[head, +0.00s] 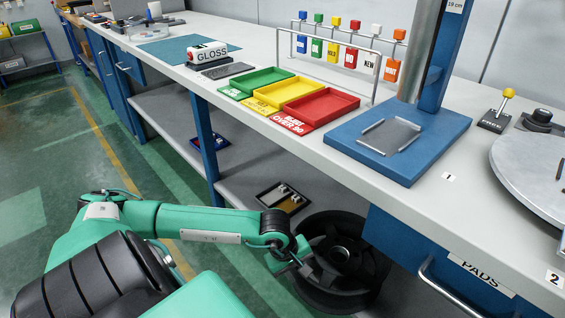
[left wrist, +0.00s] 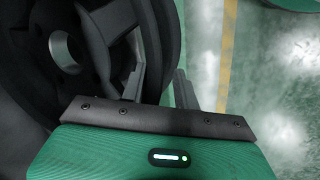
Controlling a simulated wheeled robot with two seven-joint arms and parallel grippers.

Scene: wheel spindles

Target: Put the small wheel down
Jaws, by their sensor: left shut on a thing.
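The small wheel (head: 345,258) is a black wheel with a wide rim and an open hub. It is in front of the workbench, near the lower shelf, at the lower middle of the head view. My left gripper (head: 303,268) is at the wheel's left side and shut on its rim. In the left wrist view the wheel (left wrist: 72,50) fills the upper left, with the gripper's fingers (left wrist: 160,88) at its edge. I cannot tell whether the wheel touches the shelf or the floor. My right gripper is not in view.
The workbench top (head: 290,140) holds green, yellow and red trays (head: 328,104), a blue stand (head: 398,140) and a round metal plate (head: 535,165). A small dark tray (head: 283,198) lies on the lower shelf (head: 240,185). Green floor (head: 95,160) is clear to the left.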

